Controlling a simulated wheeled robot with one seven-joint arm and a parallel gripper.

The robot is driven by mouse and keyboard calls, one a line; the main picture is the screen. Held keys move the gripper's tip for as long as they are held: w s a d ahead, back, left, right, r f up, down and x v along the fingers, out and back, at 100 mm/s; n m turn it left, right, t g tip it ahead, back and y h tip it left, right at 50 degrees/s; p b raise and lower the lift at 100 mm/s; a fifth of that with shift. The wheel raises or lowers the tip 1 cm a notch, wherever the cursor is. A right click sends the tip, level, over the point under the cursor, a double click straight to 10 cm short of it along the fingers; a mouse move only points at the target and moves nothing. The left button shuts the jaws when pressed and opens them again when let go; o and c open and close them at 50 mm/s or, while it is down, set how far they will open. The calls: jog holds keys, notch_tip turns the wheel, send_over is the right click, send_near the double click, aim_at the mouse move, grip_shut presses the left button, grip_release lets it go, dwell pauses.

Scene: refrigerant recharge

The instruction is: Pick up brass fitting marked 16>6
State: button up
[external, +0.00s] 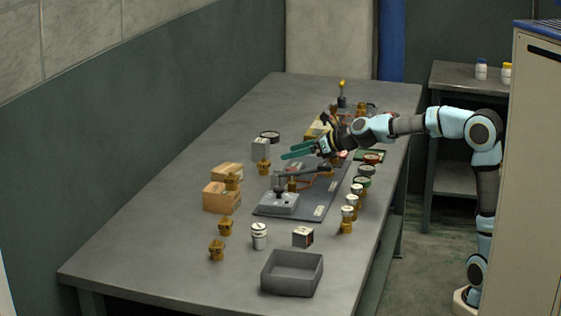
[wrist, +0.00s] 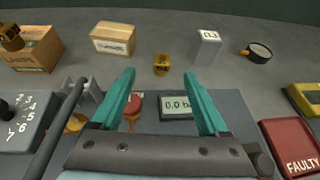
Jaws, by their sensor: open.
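A small brass fitting (wrist: 161,65) stands on the bench straight ahead of my gripper (wrist: 158,77), between the lines of its two teal fingers. My gripper is open and empty, with the fitting beyond its tips. In the external view the gripper (external: 288,152) reaches left over the bench, and that fitting (external: 263,168) stands by a grey block, to the left of and below the fingers. Its marking is too small to read. Other brass fittings stand nearer the front (external: 225,228) (external: 217,250) and on a cardboard box (external: 232,181); I cannot read their marks either.
A grey block marked 0.3 (wrist: 207,47) and a round dark-rimmed item (wrist: 258,52) stand right of the fitting. Cardboard boxes (wrist: 113,40) are left. Below the fingers are a pressure display (wrist: 180,105) and a red-topped part (wrist: 136,106). A grey tray (external: 292,273) stands in front.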

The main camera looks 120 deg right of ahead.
aim_at(266, 161)
jog(key=shift+d+f, duration=0.1)
jog(key=shift+f, duration=0.85)
jog(key=p+x, duration=0.2)
jog(key=x, duration=0.3)
jog(key=shift+w+d, duration=0.1)
jog(key=shift+w, duration=0.05)
jog(key=x, duration=0.1)
jog(key=p+x, duration=0.1)
jog(key=x, duration=0.1)
jog(key=p+x, duration=0.1)
jog(key=shift+w+d+r, duration=0.15)
jog(key=shift+d+r, duration=0.1)
jog(key=shift+d, duration=0.25)
jog(key=shift+w+d+f, duration=0.1)
jog(key=shift+d+f, duration=0.1)
jog(key=shift+c, duration=0.2)
grip_shut()
